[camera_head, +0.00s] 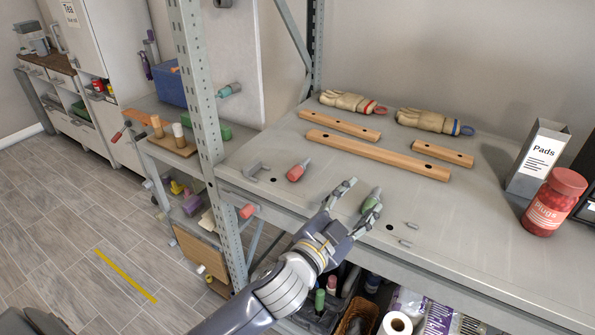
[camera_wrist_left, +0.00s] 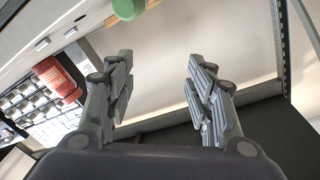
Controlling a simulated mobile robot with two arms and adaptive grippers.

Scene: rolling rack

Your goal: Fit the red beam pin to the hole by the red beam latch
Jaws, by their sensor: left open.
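A red piece with a grey tip (camera_head: 297,172), which looks like the red beam pin, lies on the shelf top left of my left gripper. Another red-ended piece (camera_head: 247,211) is at the shelf's front edge by the upright; it may be the red beam latch. The hole beside it is too small to make out. My left gripper (camera_head: 362,196) is open over the front of the shelf, its fingers close to a green piece with a grey tip (camera_head: 372,199). Nothing is visibly held. The green piece shows partly at the top of the left wrist view (camera_wrist_left: 127,9). My right gripper is not in view.
A grey metal bracket (camera_head: 258,171) lies left of the red piece. Wooden bars (camera_head: 378,154) and gloves (camera_head: 432,121) lie farther back. A red jar (camera_head: 554,202) and a Pads box (camera_head: 536,158) stand at the right. A perforated upright (camera_head: 205,110) rises at the left.

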